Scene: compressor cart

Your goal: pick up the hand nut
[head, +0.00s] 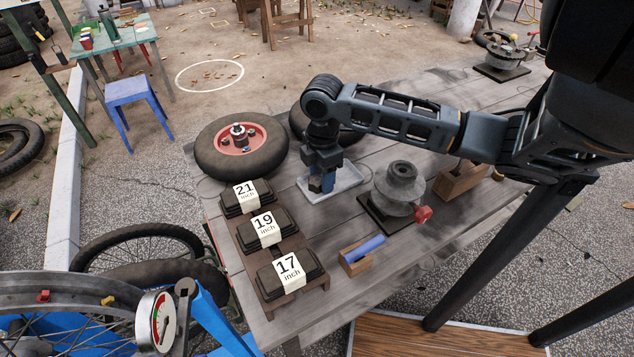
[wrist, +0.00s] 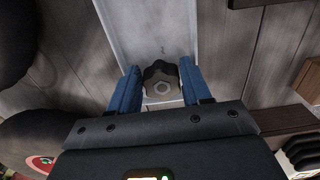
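The hand nut (wrist: 160,77) is a dark, lobed knob with a pale hexagonal hole at its centre, seen in the wrist view. It is between the two blue fingers of my gripper (wrist: 160,85), which meet its left and right sides with no clear gap. In the head view my gripper (head: 323,181) points down at the shallow grey tray (head: 345,182) on the bench, and the nut is hidden there. The tray also shows in the wrist view (wrist: 145,30). Whether the nut still touches the tray floor cannot be told.
A wheel (head: 210,158) with a red hub lies left of the tray. A rack of cases labelled 21, 19 and 17 (head: 262,238) stands in front. A grey round fixture (head: 400,185) with a red knob is to the right, and a wooden block with a blue cylinder (head: 362,252) is nearer.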

